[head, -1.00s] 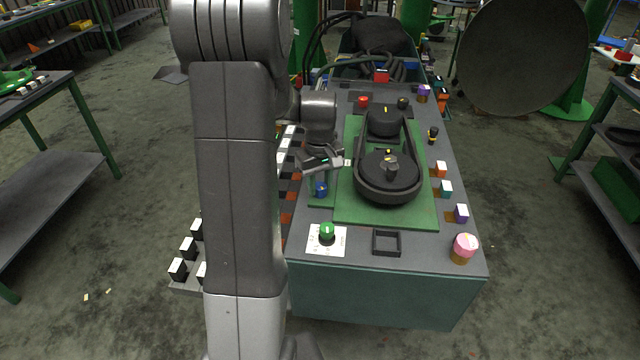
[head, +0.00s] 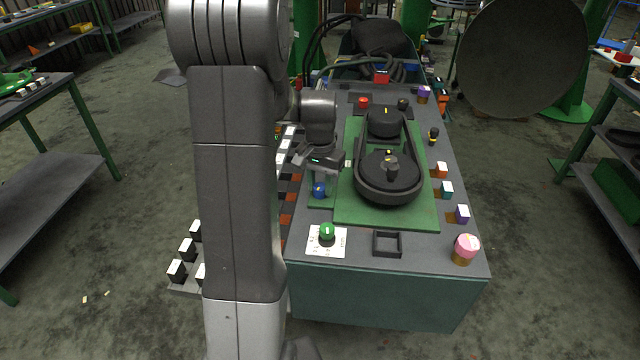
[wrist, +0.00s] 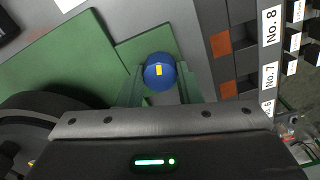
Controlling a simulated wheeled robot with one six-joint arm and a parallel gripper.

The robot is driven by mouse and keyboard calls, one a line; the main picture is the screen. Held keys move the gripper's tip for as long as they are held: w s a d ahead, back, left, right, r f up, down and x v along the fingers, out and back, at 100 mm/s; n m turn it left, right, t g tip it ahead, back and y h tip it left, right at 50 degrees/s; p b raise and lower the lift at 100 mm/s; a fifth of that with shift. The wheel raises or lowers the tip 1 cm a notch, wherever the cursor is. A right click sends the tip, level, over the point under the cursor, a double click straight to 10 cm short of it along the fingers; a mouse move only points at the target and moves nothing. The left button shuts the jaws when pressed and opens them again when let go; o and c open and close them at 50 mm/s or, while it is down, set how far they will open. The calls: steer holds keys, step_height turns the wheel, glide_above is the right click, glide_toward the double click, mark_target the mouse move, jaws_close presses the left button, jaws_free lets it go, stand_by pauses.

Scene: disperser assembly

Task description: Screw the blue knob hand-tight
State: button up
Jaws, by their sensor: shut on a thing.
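The blue knob (head: 319,191) stands at the left edge of the green plate (head: 400,215) on the bench. In the wrist view the knob (wrist: 160,71) is round and blue with a yellow mark on its face. My gripper (head: 322,181) is over the knob from above, and its fingers (wrist: 159,84) are shut on the knob's two sides. The knob's threads and seat are hidden, so I cannot tell how far it is screwed in.
A black belt housing with two pulleys (head: 388,205) stands right of my gripper. A green knob on a white dial plate (head: 327,235) is in front. A black square frame (head: 387,244) and a pink knob (head: 465,247) sit at the front edge. Numbered labels (wrist: 269,75) lie beside orange squares.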

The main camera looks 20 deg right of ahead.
mark_target(320, 186)
steer(key=shift+r+m, duration=0.1)
steer(key=shift+m, duration=1.1)
steer(key=o, duration=1)
step_height(320, 186, up, 14)
steer(key=shift+f+b, duration=0.1)
steer(key=shift+b, duration=0.25)
steer(key=shift+f, duration=0.1)
step_height(320, 186, down, 14)
steer(key=shift+r+p, duration=0.1)
steer(key=shift+p, duration=0.2)
